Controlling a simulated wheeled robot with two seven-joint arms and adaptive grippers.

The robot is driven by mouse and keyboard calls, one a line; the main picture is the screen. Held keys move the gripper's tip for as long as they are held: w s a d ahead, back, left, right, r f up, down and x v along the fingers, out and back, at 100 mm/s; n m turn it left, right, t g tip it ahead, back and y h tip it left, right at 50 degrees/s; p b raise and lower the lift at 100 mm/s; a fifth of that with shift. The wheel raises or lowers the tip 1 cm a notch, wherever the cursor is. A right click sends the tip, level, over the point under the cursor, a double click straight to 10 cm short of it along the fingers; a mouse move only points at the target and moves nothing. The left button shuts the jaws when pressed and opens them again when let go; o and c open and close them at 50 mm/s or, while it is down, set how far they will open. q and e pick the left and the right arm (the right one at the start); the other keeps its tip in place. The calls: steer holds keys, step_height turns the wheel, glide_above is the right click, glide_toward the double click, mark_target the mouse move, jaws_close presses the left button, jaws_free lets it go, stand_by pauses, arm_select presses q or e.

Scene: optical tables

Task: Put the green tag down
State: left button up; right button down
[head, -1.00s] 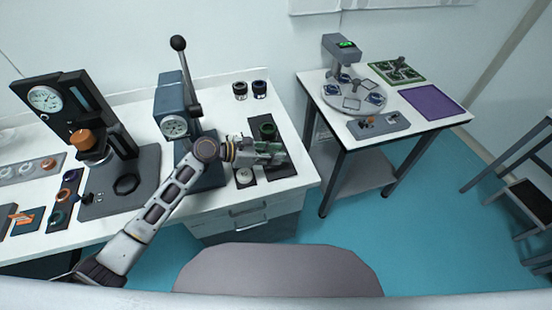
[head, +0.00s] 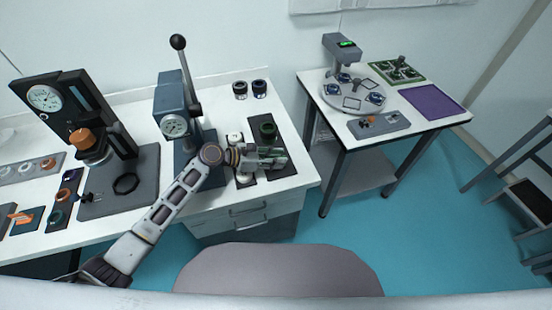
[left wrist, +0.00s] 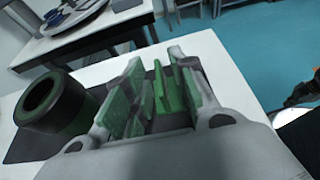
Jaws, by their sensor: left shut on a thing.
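My left gripper (head: 272,158) is over the dark mat (head: 286,133) at the right end of the white bench. In the left wrist view its fingers (left wrist: 152,92) are shut on the green tag (left wrist: 173,88), a thin bright green piece standing on edge between them. The tag is too small and too covered to make out in the head view. I cannot tell whether its lower edge touches the mat. A dark green ring-shaped cylinder (head: 267,131) stands on the mat just behind the gripper; it also shows in the left wrist view (left wrist: 52,103). My right gripper is not in view.
A blue-grey lever press (head: 173,118) stands left of the gripper. A small white round piece (head: 245,177) is close below it. Two dark jars (head: 259,89) stand behind. A second table (head: 338,119) with a round plate and purple mat (head: 432,102) is to the right, across a gap.

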arm_select(q)
steer(key=shift+f, duration=0.1)
stand_by(0.3)
steer(key=o, duration=0.8)
steer(key=shift+c, duration=0.2)
steer(key=shift+v, duration=3.75)
steer(key=shift+s, duration=0.15)
